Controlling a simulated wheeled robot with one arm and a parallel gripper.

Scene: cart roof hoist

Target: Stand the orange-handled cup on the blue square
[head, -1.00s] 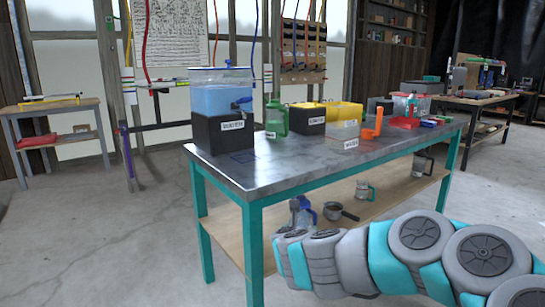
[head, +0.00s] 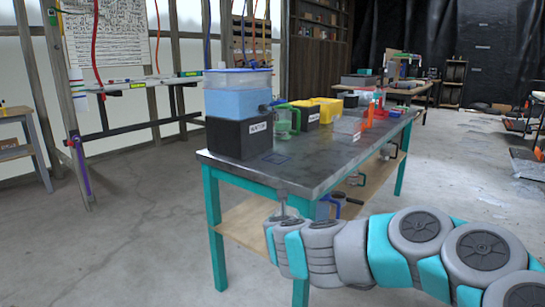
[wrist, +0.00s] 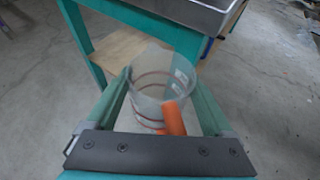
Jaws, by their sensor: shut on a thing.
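The orange-handled cup (wrist: 152,88) is clear with thin reddish rings, and its orange handle (wrist: 174,118) faces the wrist camera. My gripper (wrist: 160,95) is shut on it, with one finger on each side, and the cup looks upright. It is held off the table, beside the table's near end. In the head view my gripper (head: 284,208) shows small below the table's near corner, and the cup cannot be made out clearly there. The blue square (head: 276,159) is a thin outline on the tabletop, in front of the dispenser. It is empty.
The grey table (head: 250,172) has teal legs and a lower shelf. A blue water dispenser on a black block (head: 240,138) stands behind the square. A green-handled jug (head: 287,122), a yellow bin (head: 327,110) and an orange object (head: 367,118) stand farther along.

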